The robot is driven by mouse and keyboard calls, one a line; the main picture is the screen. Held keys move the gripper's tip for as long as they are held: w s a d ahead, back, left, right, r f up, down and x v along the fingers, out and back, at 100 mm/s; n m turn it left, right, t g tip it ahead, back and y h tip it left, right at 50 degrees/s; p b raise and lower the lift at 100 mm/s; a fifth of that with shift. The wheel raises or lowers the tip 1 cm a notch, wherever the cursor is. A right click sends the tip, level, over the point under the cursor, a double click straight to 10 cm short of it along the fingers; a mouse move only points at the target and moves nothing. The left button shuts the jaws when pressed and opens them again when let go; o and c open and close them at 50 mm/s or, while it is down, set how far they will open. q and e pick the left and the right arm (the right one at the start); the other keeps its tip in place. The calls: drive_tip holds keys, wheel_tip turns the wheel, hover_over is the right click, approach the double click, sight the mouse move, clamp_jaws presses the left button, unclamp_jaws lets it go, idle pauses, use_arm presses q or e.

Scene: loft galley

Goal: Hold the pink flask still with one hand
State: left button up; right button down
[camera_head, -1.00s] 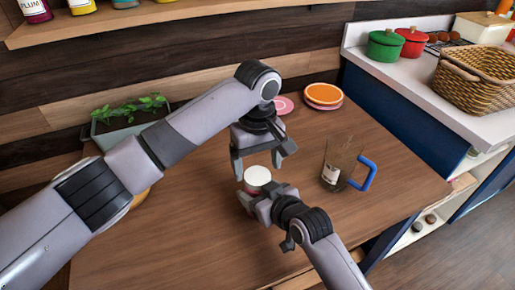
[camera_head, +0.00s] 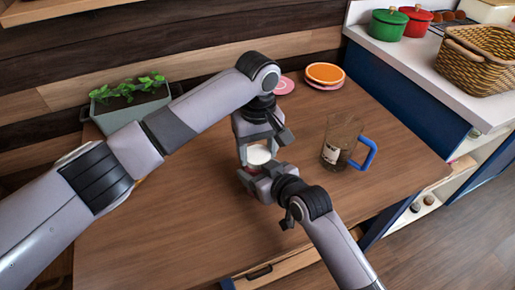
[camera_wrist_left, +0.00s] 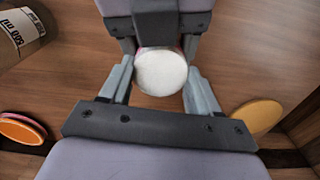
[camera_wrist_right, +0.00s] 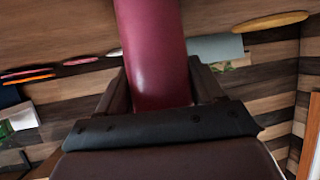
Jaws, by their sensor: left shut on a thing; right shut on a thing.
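The pink flask with a white lid (camera_head: 259,155) stands on the wooden table, between my two grippers. My left gripper (camera_head: 262,151) comes from above, with its fingers on either side of the lid and shut on it. In the left wrist view the round white lid (camera_wrist_left: 160,72) shows between the fingertips. My right gripper (camera_head: 256,174) is shut on the flask's body from the near side. In the right wrist view the dark pink body (camera_wrist_right: 155,55) fills the space between the fingers. Most of the body is hidden in the head view.
A clear jug with a blue handle (camera_head: 342,142) stands to the right on the table (camera_head: 190,225). Orange (camera_head: 325,73) and pink (camera_head: 284,86) discs lie at the back. A planter (camera_head: 130,105) stands back left. A basket (camera_head: 482,58) and pots (camera_head: 388,22) occupy the counter.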

use_arm(q)
drive_tip(key=shift+m, duration=0.6)
drive_tip(key=o, duration=1.2)
drive_tip(key=shift+o, duration=0.2)
drive_tip(key=shift+r, duration=0.1)
wheel_tip(320, 180, up, 12)
use_arm(e)
drive_tip(key=shift+c, duration=0.3)
unclamp_jaws()
use_arm(q)
drive_tip(key=shift+r+p, duration=0.25)
drive_tip(key=shift+p, duration=0.1)
use_arm(e)
drive_tip(key=v, duration=0.7)
